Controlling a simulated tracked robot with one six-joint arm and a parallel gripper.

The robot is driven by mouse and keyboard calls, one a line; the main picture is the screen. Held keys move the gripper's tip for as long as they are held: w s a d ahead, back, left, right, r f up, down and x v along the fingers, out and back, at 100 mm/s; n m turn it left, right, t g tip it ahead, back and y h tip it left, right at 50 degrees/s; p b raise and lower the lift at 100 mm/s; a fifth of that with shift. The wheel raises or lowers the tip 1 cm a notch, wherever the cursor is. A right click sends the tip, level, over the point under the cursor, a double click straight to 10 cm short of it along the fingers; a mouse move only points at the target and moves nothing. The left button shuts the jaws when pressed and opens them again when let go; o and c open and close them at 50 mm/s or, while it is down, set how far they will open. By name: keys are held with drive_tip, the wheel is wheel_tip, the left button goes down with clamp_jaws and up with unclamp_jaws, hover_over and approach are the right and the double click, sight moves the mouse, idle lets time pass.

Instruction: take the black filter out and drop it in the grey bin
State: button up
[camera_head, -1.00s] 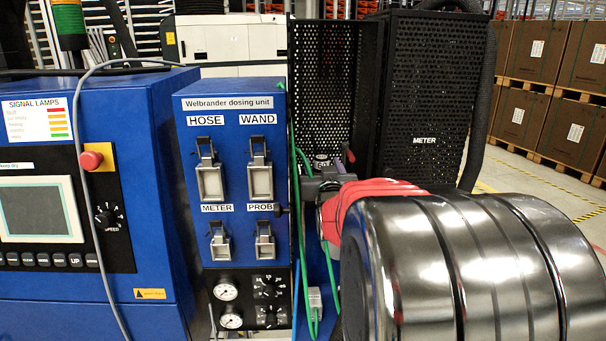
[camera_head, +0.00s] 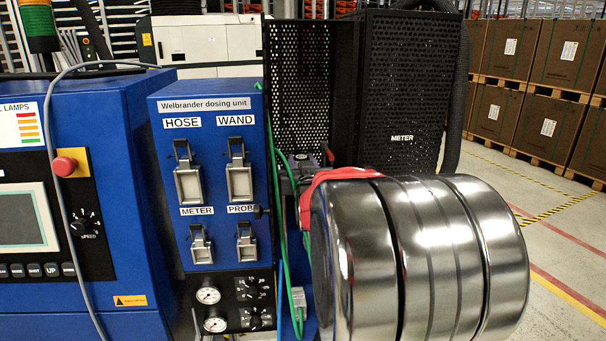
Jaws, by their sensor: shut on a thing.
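My gripper (camera_head: 303,168) is partly in view in the middle, beyond my red and chrome arm, which covers most of it. It is by the open side of the black perforated housing, right of the blue dosing unit (camera_head: 212,104). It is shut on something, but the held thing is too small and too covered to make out. I cannot tell the black filter apart from the dark parts there. No grey bin is in view.
Black perforated cabinet (camera_head: 402,90) marked METER stands behind my arm, with a thick dark hose (camera_head: 458,90) at its right. Green hoses (camera_head: 277,200) hang beside the dosing unit. A blue console (camera_head: 100,200) fills the left. Boxes on pallets (camera_head: 512,50) stand far right; the floor before them is clear.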

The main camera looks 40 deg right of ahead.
drive_tip(key=c, duration=0.3)
drive_tip(key=shift+c, duration=0.2)
drive_tip(key=shift+r, duration=0.2)
drive_tip(key=shift+r, duration=5.45)
drive_tip(key=v, duration=1.2)
